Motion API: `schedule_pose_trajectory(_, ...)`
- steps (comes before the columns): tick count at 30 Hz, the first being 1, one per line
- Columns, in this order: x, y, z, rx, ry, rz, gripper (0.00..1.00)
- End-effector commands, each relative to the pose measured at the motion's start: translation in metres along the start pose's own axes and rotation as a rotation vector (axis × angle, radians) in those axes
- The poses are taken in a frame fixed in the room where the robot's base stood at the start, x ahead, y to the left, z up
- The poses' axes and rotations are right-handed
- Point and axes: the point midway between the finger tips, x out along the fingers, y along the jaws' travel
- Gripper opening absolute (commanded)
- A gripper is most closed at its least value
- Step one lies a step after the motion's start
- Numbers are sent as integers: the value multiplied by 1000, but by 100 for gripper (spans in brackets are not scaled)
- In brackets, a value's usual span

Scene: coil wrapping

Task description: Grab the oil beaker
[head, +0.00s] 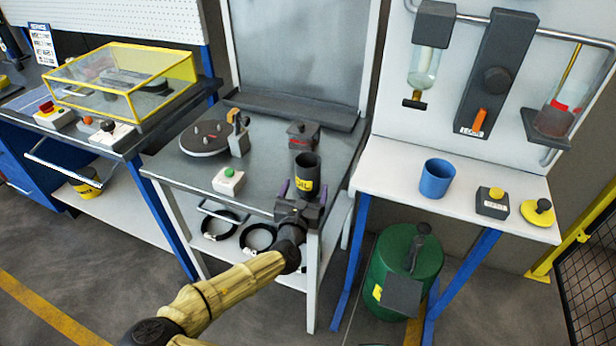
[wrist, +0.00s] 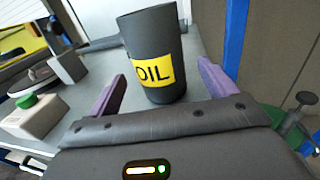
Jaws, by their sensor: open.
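The oil beaker (head: 307,176) is a dark grey cup with a yellow OIL label. It stands upright near the right front corner of the middle grey table (head: 260,178). It also shows large in the wrist view (wrist: 153,50). My gripper (head: 304,190) is open at the table's front edge, facing the beaker. In the wrist view its two purple fingers (wrist: 160,85) stand to the left and right of the beaker's lower part, with gaps visible between them and its wall. The gripper hides part of the table edge in the head view.
Behind the beaker is a dark block with a red part (head: 303,135). A green-button box (head: 228,180) and a round plate (head: 205,138) lie to the left. A blue cup (head: 436,178) stands on the white right table (head: 480,205), above a green drum (head: 392,270).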

Motion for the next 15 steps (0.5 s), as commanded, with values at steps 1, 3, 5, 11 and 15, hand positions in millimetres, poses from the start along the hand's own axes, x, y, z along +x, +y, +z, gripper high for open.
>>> schedule_pose_trajectory(1,6,0,1,1,1,-1,84)
schedule_pose_trajectory(3,11,0,0,0,0,0,84)
schedule_pose_trajectory(5,13,0,0,0,0,1,84)
schedule_pose_trajectory(11,12,0,0,-1,0,1,84)
schedule_pose_trajectory(15,16,0,2,1,0,0,84)
